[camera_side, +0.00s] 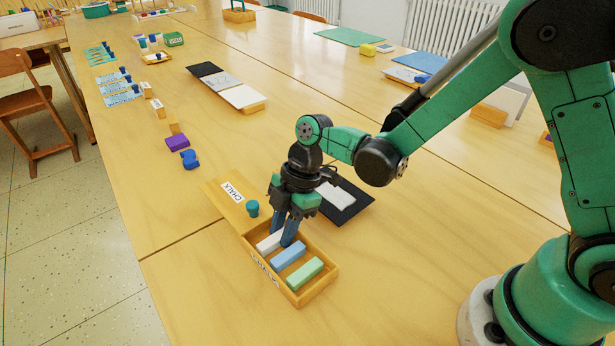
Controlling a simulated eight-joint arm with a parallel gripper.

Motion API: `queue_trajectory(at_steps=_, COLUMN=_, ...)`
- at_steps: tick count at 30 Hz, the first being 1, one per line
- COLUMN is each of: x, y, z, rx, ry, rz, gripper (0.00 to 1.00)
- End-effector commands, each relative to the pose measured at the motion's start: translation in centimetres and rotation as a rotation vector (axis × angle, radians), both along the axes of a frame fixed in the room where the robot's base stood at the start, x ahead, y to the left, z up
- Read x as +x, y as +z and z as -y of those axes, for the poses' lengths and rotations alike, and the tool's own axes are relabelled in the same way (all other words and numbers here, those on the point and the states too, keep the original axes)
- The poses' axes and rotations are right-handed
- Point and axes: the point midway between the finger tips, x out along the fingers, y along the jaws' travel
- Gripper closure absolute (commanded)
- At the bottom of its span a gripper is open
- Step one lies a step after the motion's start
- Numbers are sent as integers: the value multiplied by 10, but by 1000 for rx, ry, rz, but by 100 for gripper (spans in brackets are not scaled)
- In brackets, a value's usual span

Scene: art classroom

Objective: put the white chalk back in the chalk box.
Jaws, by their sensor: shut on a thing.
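The chalk box (317,292) is a wooden tray near the table's front edge, labelled CHALK on its side. It holds a blue chalk (288,257) in the middle and a green chalk (305,274) at the near end. The white chalk (268,243) is at the far end, within the box's outline. My gripper (283,231) points down over that far end, its blue fingers shut on the white chalk. The fingers hide part of it. I cannot tell whether the chalk touches the box floor.
The box lid (227,203), labelled CHALK, lies beside the box with a teal knob (252,208) on it. A black board with a white sheet (338,196) lies behind my gripper. A purple block (177,143) and a blue object (189,159) stand farther left. Table front-left of the box is clear.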

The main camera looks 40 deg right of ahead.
Motion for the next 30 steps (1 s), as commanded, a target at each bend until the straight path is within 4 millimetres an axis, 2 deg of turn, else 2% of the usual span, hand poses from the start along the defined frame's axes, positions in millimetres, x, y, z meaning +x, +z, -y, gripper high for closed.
queue_trajectory(at_steps=1, x=0, y=-2, z=0, rx=0, ry=0, rz=0, gripper=100)
queue_trajectory(at_steps=2, x=0, y=-2, z=0, rx=0, ry=0, rz=0, gripper=72)
queue_trajectory(at_steps=3, x=0, y=-2, z=0, rx=0, ry=0, rz=0, gripper=65)
queue_trajectory(at_steps=12, x=0, y=-1, z=0, rx=0, ry=0, rz=0, gripper=65)
queue_trajectory(at_steps=16, x=0, y=7, z=3, rx=0, ry=-1, rz=0, gripper=65)
queue_trajectory(at_steps=20, x=0, y=26, z=10, rx=0, ry=-2, rz=-1, gripper=65)
queue_trajectory(at_steps=30, x=2, y=90, z=37, rx=0, ry=-3, rz=-1, gripper=65)
